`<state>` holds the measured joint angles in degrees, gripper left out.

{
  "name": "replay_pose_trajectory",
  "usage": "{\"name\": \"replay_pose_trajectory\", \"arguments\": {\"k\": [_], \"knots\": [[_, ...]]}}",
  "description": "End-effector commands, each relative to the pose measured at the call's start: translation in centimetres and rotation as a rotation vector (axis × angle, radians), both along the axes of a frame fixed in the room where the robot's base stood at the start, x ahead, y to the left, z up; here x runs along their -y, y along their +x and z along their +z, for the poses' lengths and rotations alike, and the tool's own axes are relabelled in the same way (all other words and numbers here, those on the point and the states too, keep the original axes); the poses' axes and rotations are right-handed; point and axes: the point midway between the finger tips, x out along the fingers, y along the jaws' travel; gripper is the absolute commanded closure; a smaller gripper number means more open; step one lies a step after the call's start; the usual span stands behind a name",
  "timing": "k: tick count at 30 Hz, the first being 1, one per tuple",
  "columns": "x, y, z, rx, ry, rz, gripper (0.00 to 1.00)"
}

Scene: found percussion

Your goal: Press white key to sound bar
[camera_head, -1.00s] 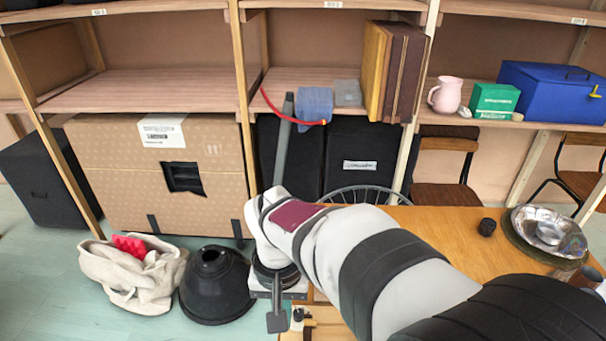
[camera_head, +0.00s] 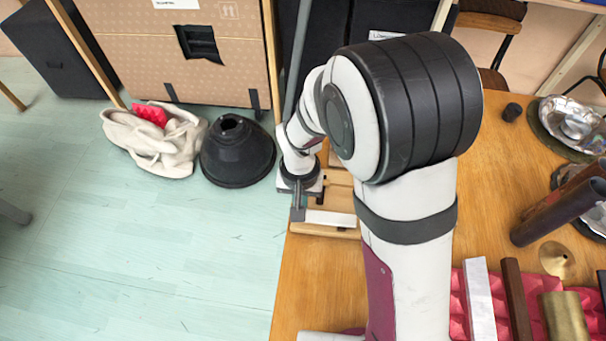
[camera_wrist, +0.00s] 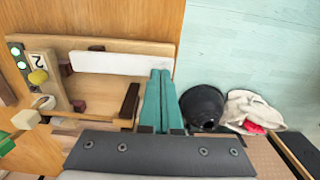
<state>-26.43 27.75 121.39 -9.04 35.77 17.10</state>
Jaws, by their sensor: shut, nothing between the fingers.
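The white key (camera_wrist: 107,62) is a long flat white strip on a light wooden frame (camera_wrist: 150,47) in the wrist view. It also shows in the head view (camera_head: 332,218), at the table's left edge. My gripper (camera_wrist: 159,73) is shut and empty. Its teal fingers end close to the key's right end in the wrist view. In the head view my gripper (camera_head: 298,214) is just left of the key. Whether the tips touch it I cannot tell. A dark brown block (camera_wrist: 130,101) sits left of the fingers. I cannot identify the sounding bar.
A panel with a yellow knob (camera_wrist: 38,77) and green lights adjoins the frame. A black cone (camera_head: 237,152) and a beige bag (camera_head: 150,142) lie on the floor to the left. Metal bars on red padding (camera_head: 460,300) and a dark tube (camera_head: 560,207) lie at right.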

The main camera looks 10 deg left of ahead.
Motion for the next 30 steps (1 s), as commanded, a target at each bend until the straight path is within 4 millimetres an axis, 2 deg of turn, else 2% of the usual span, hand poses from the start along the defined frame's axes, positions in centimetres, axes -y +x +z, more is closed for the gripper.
{"name": "replay_pose_trajectory", "arguments": {"k": [4,14,18,30], "knots": [[0.0,0.0,-0.8,-0.001,0.000,0.000,1.00],[-0.1,0.0,-0.9,0.000,0.000,0.000,1.00],[-0.5,0.0,-2.2,-0.001,-0.002,0.000,1.00],[-0.5,0.0,-1.6,0.001,0.000,-0.001,1.00]]}}
